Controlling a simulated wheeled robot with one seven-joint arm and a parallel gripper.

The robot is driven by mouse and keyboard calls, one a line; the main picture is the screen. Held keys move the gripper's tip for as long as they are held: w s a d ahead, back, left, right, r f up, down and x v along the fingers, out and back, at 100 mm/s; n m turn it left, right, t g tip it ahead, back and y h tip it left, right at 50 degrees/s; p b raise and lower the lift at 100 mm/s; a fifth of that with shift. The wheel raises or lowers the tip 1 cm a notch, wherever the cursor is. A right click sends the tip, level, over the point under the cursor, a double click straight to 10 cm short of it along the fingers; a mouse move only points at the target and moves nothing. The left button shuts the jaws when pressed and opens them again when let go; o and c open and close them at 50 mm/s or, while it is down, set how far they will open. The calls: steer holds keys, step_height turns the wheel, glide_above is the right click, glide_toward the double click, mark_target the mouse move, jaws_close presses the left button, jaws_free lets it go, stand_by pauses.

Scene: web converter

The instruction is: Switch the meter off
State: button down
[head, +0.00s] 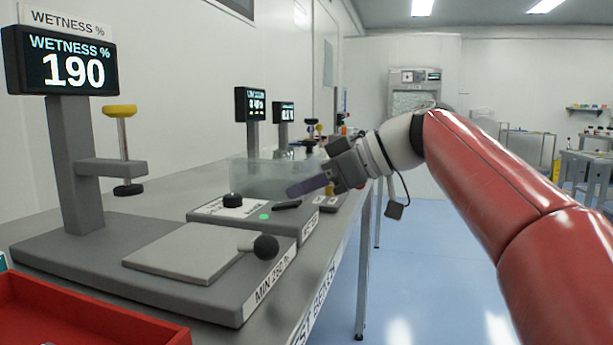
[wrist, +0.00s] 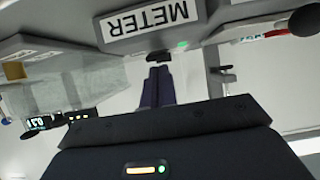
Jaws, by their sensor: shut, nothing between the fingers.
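A low grey box (head: 250,228) on the bench carries a white label, a black round knob (head: 232,200), a lit green lamp (head: 264,216) and a small black lever (head: 287,205). In the wrist view an upside-down label reads METER (wrist: 148,22); the green lamp (wrist: 183,45) and black lever (wrist: 160,57) are beside it. My gripper (head: 291,191) is shut and empty, its fingers slanting down left, close above the lever in the head view. In the wrist view the fingertips (wrist: 158,70) point at the lever; whether they touch it I cannot tell.
A press stand with a display (head: 66,64) reading WETNESS % 190 and a black ball handle (head: 265,247) stands at left. A clear tank (head: 262,172) stands behind the meter box. A red tray (head: 90,315) is at front left. The floor at right is open.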

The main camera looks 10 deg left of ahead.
steer(key=shift+f, duration=0.15)
steer(key=b, duration=0.2)
steer(key=f+y+b, duration=0.1)
steer(key=shift+d+f+b, duration=0.2)
steer(key=shift+d+b, duration=0.05)
steer(key=shift+b, duration=0.1)
steer(key=shift+r, duration=0.3)
steer(key=shift+r+p, duration=0.75)
steer(key=shift+p, duration=0.05)
